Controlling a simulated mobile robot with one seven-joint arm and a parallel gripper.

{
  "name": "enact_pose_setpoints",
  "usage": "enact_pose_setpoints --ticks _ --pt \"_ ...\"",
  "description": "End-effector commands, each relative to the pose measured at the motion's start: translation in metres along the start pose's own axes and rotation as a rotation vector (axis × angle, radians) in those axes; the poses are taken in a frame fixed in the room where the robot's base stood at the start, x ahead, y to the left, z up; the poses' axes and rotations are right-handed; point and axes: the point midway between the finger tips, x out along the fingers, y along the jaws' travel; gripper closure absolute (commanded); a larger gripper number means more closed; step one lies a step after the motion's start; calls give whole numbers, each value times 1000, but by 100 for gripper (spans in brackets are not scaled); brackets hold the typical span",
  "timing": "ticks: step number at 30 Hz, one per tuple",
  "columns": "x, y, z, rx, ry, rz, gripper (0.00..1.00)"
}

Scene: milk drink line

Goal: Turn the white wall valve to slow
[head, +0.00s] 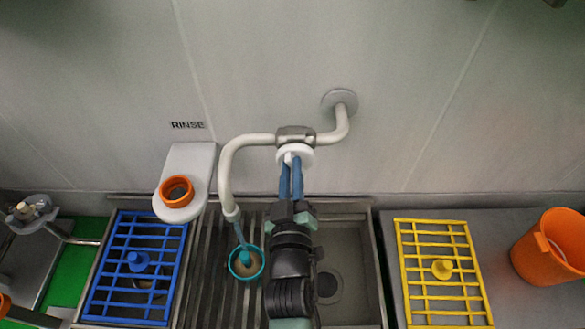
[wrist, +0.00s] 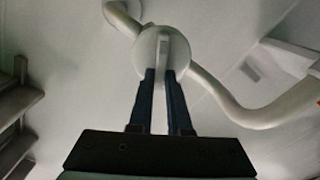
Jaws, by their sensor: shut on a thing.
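The white wall valve (head: 306,152) sits on a pale pipe (head: 252,140) that comes out of the wall and bends down over the sink. In the wrist view the valve (wrist: 151,45) is a round white knob with a raised ridge across its face. The ridge looks roughly in line with my fingers. My gripper (head: 291,163) reaches up to the knob from below, and in the wrist view its two blue fingers (wrist: 161,74) are shut on the ridge. No marking for slow is readable. A thin water stream (head: 240,233) shows below the spout.
A teal cup (head: 246,276) stands under the spout on the ribbed drainer (head: 206,270). A blue rack (head: 110,270) is at left and a yellow rack (head: 408,285) at right. An orange bucket (head: 540,262) stands far right. A white wall shelf (head: 191,160) holds an orange cup (head: 164,190).

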Motion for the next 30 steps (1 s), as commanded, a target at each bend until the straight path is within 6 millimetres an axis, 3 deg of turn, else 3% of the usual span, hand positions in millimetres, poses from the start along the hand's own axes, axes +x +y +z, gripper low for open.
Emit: enact_pose_setpoints --ticks 14,15,20,30 --pt "0 0 0 -20 -1 0 100" --pt "0 0 0 -20 -1 0 82" --pt "0 0 0 -20 0 0 54" --pt "-2 0 0 -20 0 0 54"
